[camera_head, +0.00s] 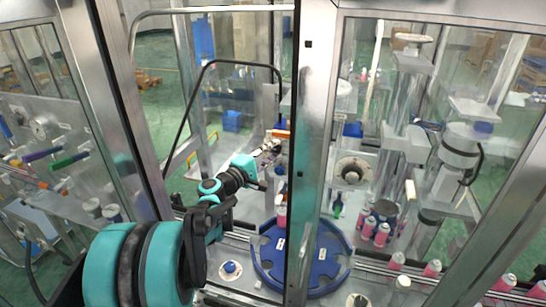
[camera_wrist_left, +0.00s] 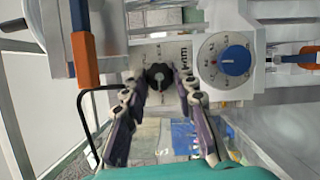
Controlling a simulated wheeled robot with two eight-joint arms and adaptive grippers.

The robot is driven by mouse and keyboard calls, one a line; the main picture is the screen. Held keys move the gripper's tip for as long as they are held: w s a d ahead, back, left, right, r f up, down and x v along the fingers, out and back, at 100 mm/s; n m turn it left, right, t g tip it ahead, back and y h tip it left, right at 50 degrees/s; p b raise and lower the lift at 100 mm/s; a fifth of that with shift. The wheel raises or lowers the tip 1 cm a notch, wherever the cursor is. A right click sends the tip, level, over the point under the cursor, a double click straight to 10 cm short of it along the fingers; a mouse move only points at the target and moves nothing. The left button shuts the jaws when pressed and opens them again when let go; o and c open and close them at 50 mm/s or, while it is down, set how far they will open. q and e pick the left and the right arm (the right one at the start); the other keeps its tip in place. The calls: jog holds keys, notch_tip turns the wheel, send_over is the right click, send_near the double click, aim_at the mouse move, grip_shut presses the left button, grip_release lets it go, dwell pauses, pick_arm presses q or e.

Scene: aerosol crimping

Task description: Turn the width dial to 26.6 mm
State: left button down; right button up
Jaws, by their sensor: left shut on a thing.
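In the left wrist view a small black knob (camera_wrist_left: 157,77) with a pale pointer mark sits on a light panel with printed marks. To its right is a larger white round dial (camera_wrist_left: 212,76) with a number scale and a blue centre (camera_wrist_left: 235,61); its exact reading is too small to tell. My left gripper (camera_wrist_left: 161,84) has one finger on each side of the black knob and is shut on it. In the head view my left gripper (camera_head: 268,149) reaches into the machine, and the knob there is hard to make out. My right gripper is not in view.
Orange-ended handles (camera_wrist_left: 84,58) flank the panel. In the head view a metal door post (camera_head: 312,150) stands right of my arm. A blue round turntable (camera_head: 300,262) lies below, and several pink cans (camera_head: 382,234) stand to the right.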

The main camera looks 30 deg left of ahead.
pick_arm(q)
jog(key=shift+f+n+b, duration=0.2)
jog(key=shift+n+b, duration=0.1)
jog(key=shift+n, duration=0.1)
dwell(0.3)
jog(key=c, duration=1.2)
grip_release()
jog(key=shift+s, duration=0.1)
jog(key=shift+s+r, duration=0.1)
jog(key=s+a+f, duration=0.1)
jog(key=s, duration=1)
jog(key=shift+s+a, duration=0.4)
